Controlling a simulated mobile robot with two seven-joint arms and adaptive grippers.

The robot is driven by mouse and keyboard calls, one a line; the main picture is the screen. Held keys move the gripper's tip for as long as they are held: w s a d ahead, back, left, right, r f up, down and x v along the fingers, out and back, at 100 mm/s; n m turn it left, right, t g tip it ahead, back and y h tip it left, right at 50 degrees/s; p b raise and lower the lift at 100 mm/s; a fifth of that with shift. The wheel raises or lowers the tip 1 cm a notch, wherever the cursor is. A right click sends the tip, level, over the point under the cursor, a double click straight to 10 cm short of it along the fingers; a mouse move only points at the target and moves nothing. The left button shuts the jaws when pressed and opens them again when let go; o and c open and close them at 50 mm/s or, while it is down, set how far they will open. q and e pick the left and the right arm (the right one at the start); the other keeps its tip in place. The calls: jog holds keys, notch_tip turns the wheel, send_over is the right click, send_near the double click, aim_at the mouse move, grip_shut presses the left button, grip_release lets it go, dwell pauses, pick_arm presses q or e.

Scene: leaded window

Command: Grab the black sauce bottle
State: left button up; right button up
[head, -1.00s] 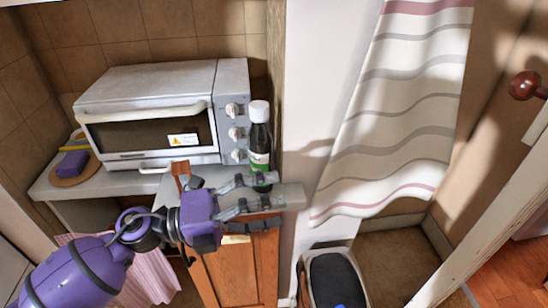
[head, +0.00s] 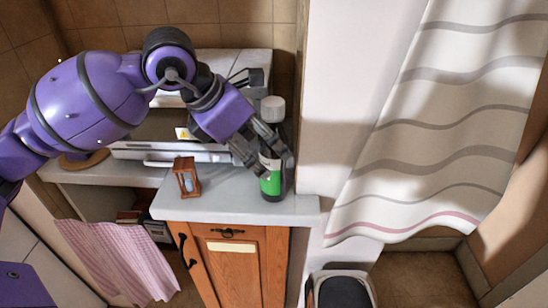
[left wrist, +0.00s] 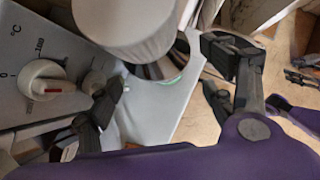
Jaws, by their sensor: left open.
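The sauce bottle (head: 271,188) stands upright on the grey counter (head: 225,205), in front of the oven's right end. It has a dark body, a green label and a white cap (head: 273,108). My left gripper (head: 268,160) is open at the bottle, its fingers covering part of the bottle's middle. In the left wrist view the bottle's pale cap (left wrist: 125,22) shows large at the top, between the two spread fingers (left wrist: 165,95). Whether a finger touches the bottle I cannot tell. My right gripper is not in view.
The toaster oven (head: 180,152) is behind, largely hidden by my left arm; its knob (left wrist: 42,80) is close to one finger in the wrist view. A small wooden hourglass (head: 187,178) stands left of the bottle. A white wall (head: 345,100) and striped curtain (head: 450,130) are on the right.

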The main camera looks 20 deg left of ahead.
aim_at(270, 158)
pick_arm(q)
jog(key=x, duration=0.5)
jog(key=shift+s, duration=0.1)
jog(key=c, duration=1.7)
jog(key=shift+r, duration=0.1)
jog(key=shift+c, duration=0.5)
